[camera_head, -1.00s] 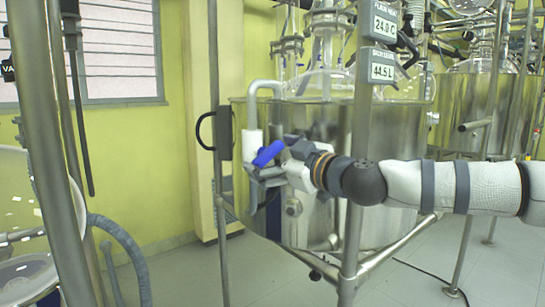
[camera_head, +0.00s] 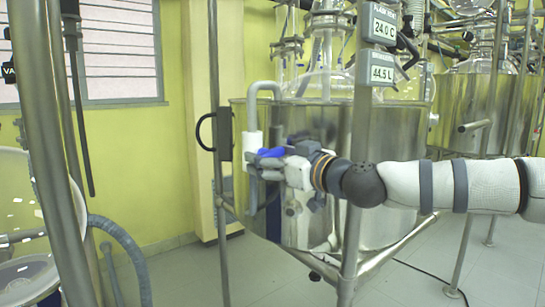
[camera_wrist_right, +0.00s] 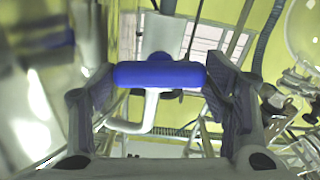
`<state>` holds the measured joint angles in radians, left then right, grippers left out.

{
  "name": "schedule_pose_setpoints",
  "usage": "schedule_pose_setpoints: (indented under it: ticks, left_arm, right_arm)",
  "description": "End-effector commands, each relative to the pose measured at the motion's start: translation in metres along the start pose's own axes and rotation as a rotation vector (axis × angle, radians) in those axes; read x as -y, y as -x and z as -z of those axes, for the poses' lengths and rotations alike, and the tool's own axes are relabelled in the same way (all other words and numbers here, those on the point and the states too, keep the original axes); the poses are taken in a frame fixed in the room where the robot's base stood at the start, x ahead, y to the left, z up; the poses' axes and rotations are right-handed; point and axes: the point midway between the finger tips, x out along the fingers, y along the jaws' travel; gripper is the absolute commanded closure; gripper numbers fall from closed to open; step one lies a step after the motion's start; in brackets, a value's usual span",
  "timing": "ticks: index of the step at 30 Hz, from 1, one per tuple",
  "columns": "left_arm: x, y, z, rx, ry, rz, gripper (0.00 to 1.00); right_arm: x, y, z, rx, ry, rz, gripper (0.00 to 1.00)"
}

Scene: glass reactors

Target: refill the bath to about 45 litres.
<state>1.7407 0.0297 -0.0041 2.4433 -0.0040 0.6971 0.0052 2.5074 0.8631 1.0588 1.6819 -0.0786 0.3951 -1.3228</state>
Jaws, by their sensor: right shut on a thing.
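The steel bath (camera_head: 390,165) stands in the middle of the head view, with a glass vessel (camera_head: 318,86) in it. A display on the post (camera_head: 383,73) reads 44.5 L. A white fill pipe (camera_head: 252,140) hooks over the bath's left rim. My right gripper (camera_head: 268,163) is at the valve below this pipe. It is shut on the blue valve handle (camera_head: 272,152), which it partly hides. In the right wrist view the blue handle (camera_wrist_right: 160,75) lies level across the space between the fingers. My left gripper is out of view.
An upper display (camera_head: 382,27) reads 24.0 C. A steel post (camera_head: 355,200) stands in front of the bath, close to my right arm. Another post (camera_head: 45,150) and a grey hose (camera_head: 125,245) are at the left. A second bath (camera_head: 470,105) stands behind at right.

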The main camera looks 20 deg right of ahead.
Motion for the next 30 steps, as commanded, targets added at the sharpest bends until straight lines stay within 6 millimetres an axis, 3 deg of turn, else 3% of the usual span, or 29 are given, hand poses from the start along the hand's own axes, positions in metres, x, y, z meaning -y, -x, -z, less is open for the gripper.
schedule_pose_setpoints:
  ticks: [10,26,27,29,30]
  left_arm:
    - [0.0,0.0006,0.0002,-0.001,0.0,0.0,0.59]
    - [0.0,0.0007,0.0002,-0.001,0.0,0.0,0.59]
    - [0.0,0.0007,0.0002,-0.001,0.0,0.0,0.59]
    - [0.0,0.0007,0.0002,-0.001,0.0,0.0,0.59]
    - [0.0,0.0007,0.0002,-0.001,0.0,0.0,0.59]
  right_arm:
    - [0.0,0.0,-0.0012,0.002,-0.146,0.0,0.58]
    - [0.0002,0.0,-0.0017,0.003,-0.178,0.0,0.58]
    - [0.0002,0.0,-0.0018,0.003,-0.178,0.0,0.26]
    - [0.0002,0.0,-0.0017,0.003,-0.178,0.0,0.12]
    - [0.0002,0.0,-0.0015,0.003,-0.177,0.0,0.1]
